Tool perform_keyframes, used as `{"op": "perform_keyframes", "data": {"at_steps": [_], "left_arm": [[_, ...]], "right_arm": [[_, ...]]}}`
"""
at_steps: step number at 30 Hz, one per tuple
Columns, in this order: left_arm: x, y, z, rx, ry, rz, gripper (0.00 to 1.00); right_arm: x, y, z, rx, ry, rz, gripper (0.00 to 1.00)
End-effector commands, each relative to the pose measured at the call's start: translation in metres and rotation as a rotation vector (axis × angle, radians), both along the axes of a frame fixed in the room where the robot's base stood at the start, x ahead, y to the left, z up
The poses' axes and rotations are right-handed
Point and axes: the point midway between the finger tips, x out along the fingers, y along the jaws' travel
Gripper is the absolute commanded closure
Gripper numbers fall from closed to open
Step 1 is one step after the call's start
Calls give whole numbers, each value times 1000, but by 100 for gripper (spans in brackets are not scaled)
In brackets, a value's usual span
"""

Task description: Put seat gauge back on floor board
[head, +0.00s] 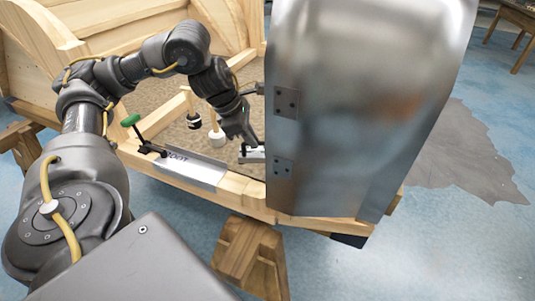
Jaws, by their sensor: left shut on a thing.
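My left gripper (250,141) reaches down over the front of the wooden body frame, just left of the metal door panel. It is shut on a small light-grey piece (252,154), which looks like the seat gauge; the door's edge partly hides it. The piece is low over the floor board (168,135), the brown speckled surface inside the frame. I cannot tell whether it touches the board. My right gripper is out of view.
The large metal door panel (365,110) with hinges blocks the right side of the frame. A green-handled clamp (131,120), a metal sill plate (190,168), a black pot (194,124) and a white-headed tool (217,138) are left of my gripper. A wooden trestle (247,257) stands below.

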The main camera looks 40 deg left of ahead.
Motion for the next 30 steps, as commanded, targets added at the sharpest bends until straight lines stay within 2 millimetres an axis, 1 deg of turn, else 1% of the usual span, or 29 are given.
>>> {"op": "perform_keyframes", "data": {"at_steps": [6,8,10,14,19,21,24,27,30], "left_arm": [[3,-1,-2,0,-3,-3,100],[7,2,-4,-1,-2,-2,100],[16,8,-8,-2,-1,2,100],[40,28,-23,-1,0,5,100],[76,55,-42,0,-1,7,100],[84,62,-59,0,2,4,100],[96,70,-76,1,0,2,100],[103,76,-88,2,-1,2,100],[108,79,-93,0,-3,1,100]], "right_arm": [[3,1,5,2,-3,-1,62],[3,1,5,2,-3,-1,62],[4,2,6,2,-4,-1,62],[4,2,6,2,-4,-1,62],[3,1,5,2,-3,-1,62],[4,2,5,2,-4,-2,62],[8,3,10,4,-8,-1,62],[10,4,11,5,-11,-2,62],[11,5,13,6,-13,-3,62]]}}
